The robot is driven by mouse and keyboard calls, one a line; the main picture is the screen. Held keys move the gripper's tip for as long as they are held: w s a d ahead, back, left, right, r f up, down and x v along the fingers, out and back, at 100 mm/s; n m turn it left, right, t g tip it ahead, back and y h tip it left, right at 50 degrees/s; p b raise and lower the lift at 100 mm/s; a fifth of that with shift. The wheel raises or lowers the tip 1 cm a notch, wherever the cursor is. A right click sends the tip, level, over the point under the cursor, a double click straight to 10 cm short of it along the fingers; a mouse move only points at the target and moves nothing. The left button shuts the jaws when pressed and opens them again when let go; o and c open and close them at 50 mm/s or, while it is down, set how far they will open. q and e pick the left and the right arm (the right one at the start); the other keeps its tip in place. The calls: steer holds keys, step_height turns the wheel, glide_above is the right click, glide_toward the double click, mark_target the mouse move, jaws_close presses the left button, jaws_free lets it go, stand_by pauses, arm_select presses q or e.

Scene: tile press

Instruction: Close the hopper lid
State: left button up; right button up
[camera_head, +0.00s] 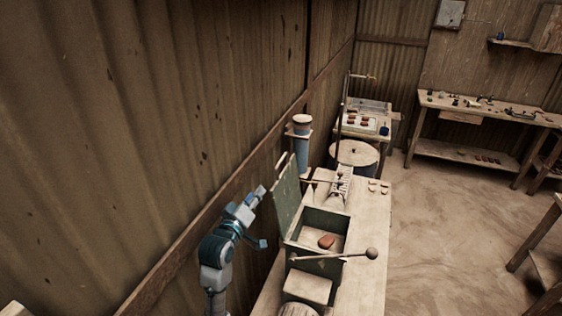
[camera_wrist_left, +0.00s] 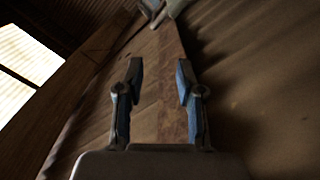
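The hopper (camera_head: 302,243) is a green open-topped box on the bench, with a reddish lump (camera_head: 326,242) inside. Its green lid (camera_head: 288,198) stands raised at the box's left side, near the wall, with a pale handle at its top edge. My left gripper (camera_head: 262,217) is left of the lid, on the wall side, apart from it. Its fingers are spread and empty. In the left wrist view the two fingers (camera_wrist_left: 159,80) stand apart with nothing between them. My right gripper is not in view.
A lever with a round knob (camera_head: 371,253) crosses the hopper's front. A blue cylinder (camera_head: 302,150) with a pale cap stands behind the lid. The corrugated wall (camera_head: 130,120) is close on the left. The bench's right strip (camera_head: 372,215) is mostly clear.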

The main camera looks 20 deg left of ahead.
arm_select(q)
steer(key=shift+s+d, duration=0.1)
steer(key=shift+d, duration=0.15)
steer(key=s, duration=0.7)
steer(key=shift+s+d, duration=0.1)
steer(key=shift+d, duration=0.05)
stand_by(0.4)
